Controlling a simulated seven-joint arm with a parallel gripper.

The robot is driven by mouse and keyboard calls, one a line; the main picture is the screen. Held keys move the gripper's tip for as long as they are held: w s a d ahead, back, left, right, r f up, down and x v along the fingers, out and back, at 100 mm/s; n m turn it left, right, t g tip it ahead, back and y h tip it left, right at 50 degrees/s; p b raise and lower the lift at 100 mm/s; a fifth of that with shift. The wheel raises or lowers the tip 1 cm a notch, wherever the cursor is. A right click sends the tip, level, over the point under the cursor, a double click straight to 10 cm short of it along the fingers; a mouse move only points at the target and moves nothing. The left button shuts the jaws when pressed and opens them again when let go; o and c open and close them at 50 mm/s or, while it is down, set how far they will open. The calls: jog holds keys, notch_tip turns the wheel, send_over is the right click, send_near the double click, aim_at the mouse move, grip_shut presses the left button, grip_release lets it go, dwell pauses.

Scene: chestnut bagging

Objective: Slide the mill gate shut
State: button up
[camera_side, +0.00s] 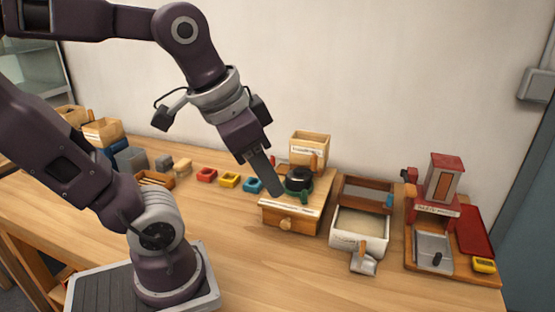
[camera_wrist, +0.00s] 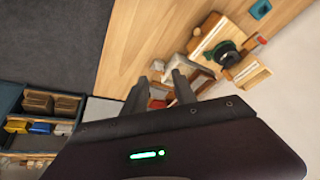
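A wooden mill-like box (camera_side: 290,222) with a round-knobbed drawer stands on the table in the side view. A black and green round part (camera_side: 298,180) sits on its top, with a pale wooden hopper (camera_side: 310,146) behind. An upright orange-brown tab (camera_side: 313,160) shows by the hopper; I cannot tell if it is the gate. The box also shows in the wrist view (camera_wrist: 208,36). My gripper (camera_side: 277,191) points down in front of the round part, seemingly apart from it. In the wrist view my gripper (camera_wrist: 165,85) has its fingers apart, with nothing seen between them.
A white bin (camera_side: 345,239) with a scoop and a red machine (camera_side: 440,205) on a board stand to the right. Red, yellow and blue small blocks (camera_side: 229,180) lie left of the box. Crates (camera_side: 103,131) stand at the far left. The front table is clear.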

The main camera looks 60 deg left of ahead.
jog(key=w+a+r+m+g, duration=0.1)
jog(key=w+a+m+g, duration=0.1)
jog(key=w+a, duration=0.85)
jog(key=m+g, duration=0.3)
jog(key=m, duration=0.1)
send_near(281, 160)
jog(key=s+d, duration=0.1)
jog(key=s+r, duration=0.1)
jog(key=s+d, duration=0.1)
jog(key=s, duration=0.1)
jog(key=shift+d+r, duration=0.3)
notch_tip(281, 160, down, 7)
jog(key=shift+a+r, duration=0.1)
jog(key=shift+a, duration=0.05)
jog(key=shift+f, duration=0.3)
jog(key=shift+c, duration=0.5)
grip_shut()
